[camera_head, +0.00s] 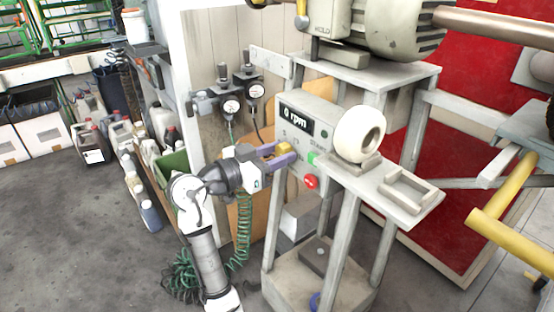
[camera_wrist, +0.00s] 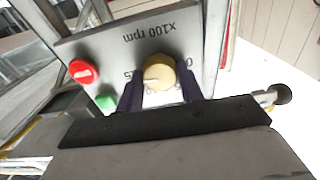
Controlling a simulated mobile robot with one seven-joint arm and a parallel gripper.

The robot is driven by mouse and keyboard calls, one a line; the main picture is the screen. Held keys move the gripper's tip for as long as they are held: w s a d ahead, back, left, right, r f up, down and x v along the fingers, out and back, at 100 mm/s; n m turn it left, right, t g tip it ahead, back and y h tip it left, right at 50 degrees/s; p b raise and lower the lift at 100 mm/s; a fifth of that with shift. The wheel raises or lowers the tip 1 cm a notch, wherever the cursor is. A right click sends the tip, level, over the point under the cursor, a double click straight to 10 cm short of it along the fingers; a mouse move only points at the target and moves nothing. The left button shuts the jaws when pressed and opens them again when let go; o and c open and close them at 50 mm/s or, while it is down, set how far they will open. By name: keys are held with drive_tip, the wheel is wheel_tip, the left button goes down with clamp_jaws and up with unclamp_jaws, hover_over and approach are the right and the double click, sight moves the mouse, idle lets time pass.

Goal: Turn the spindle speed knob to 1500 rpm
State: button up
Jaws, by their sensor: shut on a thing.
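The yellow spindle speed knob (camera_wrist: 158,74) sits on the grey control panel (camera_wrist: 110,48), below upside-down "x100 rpm" lettering in the wrist view. My gripper (camera_wrist: 160,90) has its two dark fingers on either side of the knob and is shut on it. A dark pointer mark shows on the knob face; scale numbers around it are mostly hidden by the fingers. In the head view the knob (camera_head: 284,148) shows between the purple fingertips of my gripper (camera_head: 283,154). The display (camera_head: 296,119) on the panel reads "0 rpm".
A red button (camera_head: 310,182) and a green button (camera_head: 313,158) are on the panel near the knob; a white buffing wheel (camera_head: 358,135) stands to its right. Gauges (camera_head: 231,106) with hanging green hoses are at the left. Jugs (camera_head: 160,125) stand on the floor further left.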

idle(0.4)
drive_tip(key=o, duration=1)
drive_tip(key=shift+a, duration=0.1)
drive_tip(key=v, duration=1.3)
drive_tip(key=shift+s+a+b, duration=0.25)
drive_tip(key=shift+s+b, duration=0.05)
drive_tip(key=shift+b, duration=0.1)
